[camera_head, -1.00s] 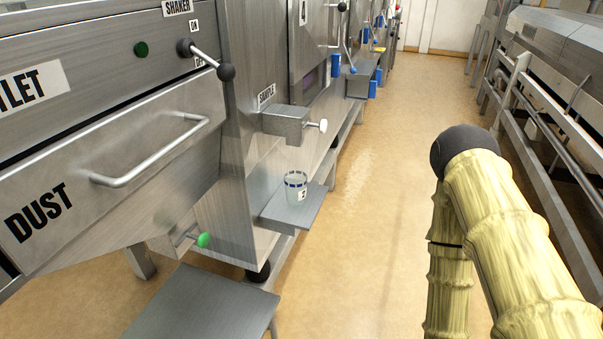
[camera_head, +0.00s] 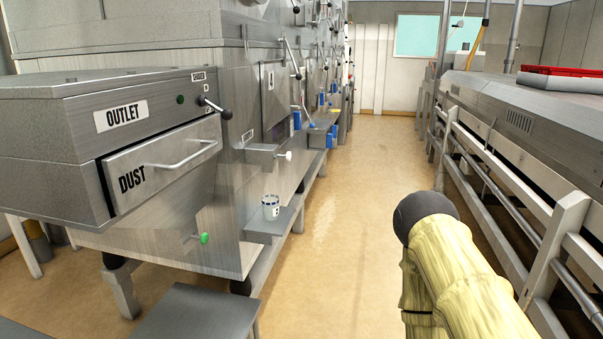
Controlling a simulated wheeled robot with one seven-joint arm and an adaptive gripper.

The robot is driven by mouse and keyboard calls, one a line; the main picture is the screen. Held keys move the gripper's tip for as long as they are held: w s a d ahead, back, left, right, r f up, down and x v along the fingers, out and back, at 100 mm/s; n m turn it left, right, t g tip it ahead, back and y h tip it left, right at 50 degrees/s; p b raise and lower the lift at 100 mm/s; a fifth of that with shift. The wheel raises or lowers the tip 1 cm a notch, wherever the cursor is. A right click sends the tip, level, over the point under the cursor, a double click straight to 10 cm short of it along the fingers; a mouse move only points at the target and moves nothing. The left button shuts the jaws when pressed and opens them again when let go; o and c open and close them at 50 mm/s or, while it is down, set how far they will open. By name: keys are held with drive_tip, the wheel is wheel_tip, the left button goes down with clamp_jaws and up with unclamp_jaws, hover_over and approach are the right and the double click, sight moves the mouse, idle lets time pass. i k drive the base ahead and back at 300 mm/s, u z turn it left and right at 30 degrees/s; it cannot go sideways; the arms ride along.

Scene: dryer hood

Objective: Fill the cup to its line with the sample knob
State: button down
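The cup (camera_head: 271,207) is clear with a dark band near its rim and a label on its side. It stands upright on a small metal shelf (camera_head: 268,226) on the machine's side. The white sample knob (camera_head: 285,156) sticks out of a metal box (camera_head: 262,154) above the cup. The cup's contents are too small to tell. My arm shows at the lower right, apart from the cup and the knob. My gripper is not in view.
A green knob (camera_head: 204,238) sits low on the machine. The dust drawer (camera_head: 165,165) and a black-ended lever (camera_head: 215,108) are at the left. A low metal table (camera_head: 195,315) stands in front. The aisle floor (camera_head: 350,200) is clear; a railed machine (camera_head: 520,150) lines the right.

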sight(288, 156)
drive_tip(key=k, duration=0.6)
drive_tip(key=z, duration=1.05)
drive_tip(key=i, duration=2.05)
drive_tip(key=u, duration=1.75)
